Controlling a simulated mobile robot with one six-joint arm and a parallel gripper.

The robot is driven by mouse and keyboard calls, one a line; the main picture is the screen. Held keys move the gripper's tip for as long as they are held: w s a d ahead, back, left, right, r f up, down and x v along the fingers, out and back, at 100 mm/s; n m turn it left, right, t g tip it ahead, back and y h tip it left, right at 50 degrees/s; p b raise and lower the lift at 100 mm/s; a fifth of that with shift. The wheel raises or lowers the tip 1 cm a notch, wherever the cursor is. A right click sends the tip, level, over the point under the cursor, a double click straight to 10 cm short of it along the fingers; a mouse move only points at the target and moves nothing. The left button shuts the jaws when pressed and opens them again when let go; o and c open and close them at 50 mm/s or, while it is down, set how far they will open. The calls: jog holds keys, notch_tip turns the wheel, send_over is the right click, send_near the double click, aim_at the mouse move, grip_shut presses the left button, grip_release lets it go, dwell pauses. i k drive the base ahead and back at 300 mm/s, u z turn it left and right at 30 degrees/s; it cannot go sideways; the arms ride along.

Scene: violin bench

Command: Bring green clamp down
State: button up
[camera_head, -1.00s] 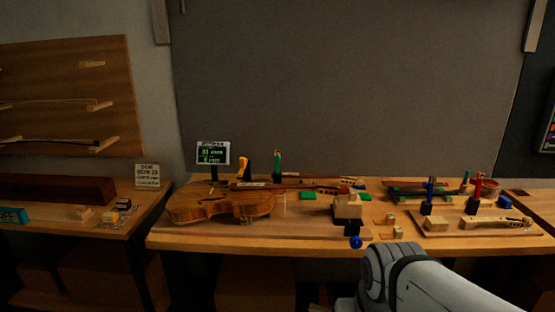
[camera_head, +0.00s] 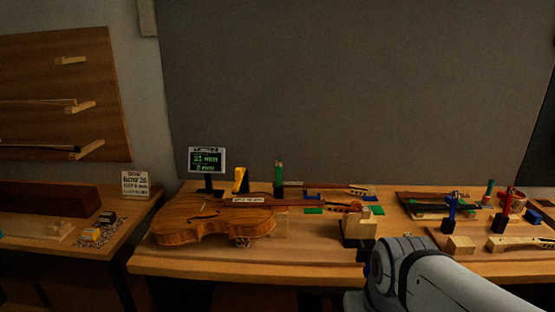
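An upright green clamp (camera_head: 279,178) stands at the back of the bench, behind the violin (camera_head: 205,220). A yellow clamp (camera_head: 240,179) stands left of the green one. My arm shows at the bottom right, in front of the bench edge, but my gripper is not in view.
A small display (camera_head: 207,160) stands behind the violin. On the right are a blue clamp (camera_head: 451,208), a red clamp (camera_head: 507,206) and a loose violin neck (camera_head: 520,243). A side table (camera_head: 110,252) is at the left. The bench front left of my arm is clear.

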aim_at(279, 162)
jog(key=i, duration=1)
